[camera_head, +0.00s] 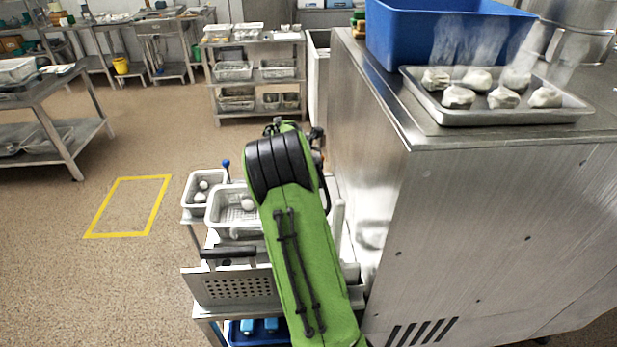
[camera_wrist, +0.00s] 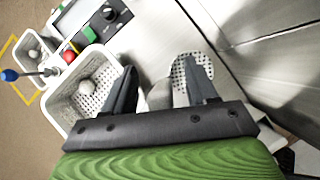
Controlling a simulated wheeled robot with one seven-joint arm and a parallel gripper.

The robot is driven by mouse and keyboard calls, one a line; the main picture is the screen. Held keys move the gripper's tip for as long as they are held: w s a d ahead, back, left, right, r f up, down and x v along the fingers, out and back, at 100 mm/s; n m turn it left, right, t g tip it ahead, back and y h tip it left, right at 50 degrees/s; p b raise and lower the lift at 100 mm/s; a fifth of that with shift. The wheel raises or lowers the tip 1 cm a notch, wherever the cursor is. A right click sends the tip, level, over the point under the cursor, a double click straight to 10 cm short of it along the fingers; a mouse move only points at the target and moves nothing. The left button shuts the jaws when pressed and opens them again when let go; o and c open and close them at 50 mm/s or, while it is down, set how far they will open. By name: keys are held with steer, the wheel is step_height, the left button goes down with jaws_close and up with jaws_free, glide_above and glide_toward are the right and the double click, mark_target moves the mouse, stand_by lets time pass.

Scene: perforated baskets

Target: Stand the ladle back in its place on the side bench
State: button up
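My gripper (camera_wrist: 165,75) is open in the wrist view, its two dark fingers wide apart. A pale, perforated, round-ended piece (camera_wrist: 181,72) shows behind the right finger, and a plain grey shape lies between the fingers. I cannot tell whether either is part of the ladle; no ladle is clearly recognisable. My green arm hides the gripper in the head view. Left of the fingers is a white perforated basket (camera_wrist: 68,100) with a round pale item in it; in the head view it is the nearer basket (camera_head: 222,222) on the low bench.
A smaller basket (camera_head: 190,213) and a blue-knobbed lever (camera_head: 226,164) stand beside it. A tall steel counter (camera_head: 450,210) rises close on the right, bearing a blue bin (camera_head: 440,35) and a tray (camera_head: 480,116) of steaming lumps. Open floor (camera_head: 100,270) lies left.

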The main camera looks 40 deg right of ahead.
steer(key=p+v, duration=0.1)
steer(key=v, duration=1.4)
steer(key=shift+a+r+p, duration=0.25)
steer(key=shift+r+p, duration=0.1)
steer(key=shift+p, duration=0.05)
steer(key=s+a+r+m+t+y, duration=0.1)
steer(key=s+a+r+m+y, duration=0.1)
steer(key=s+a+m, duration=0.55)
steer(key=s+a+r+m+t+y, duration=0.25)
steer(key=a+m, duration=0.25)
steer(key=a, duration=0.6)
steer(key=s+a+f+m, duration=0.3)
steer(key=s+a+m, duration=0.6)
steer(key=s, duration=0.4)
steer(key=shift+a+y, duration=0.35)
steer(key=shift+y, duration=0.1)
steer(key=shift+s+m, duration=0.1)
steer(key=shift+m, duration=0.15)
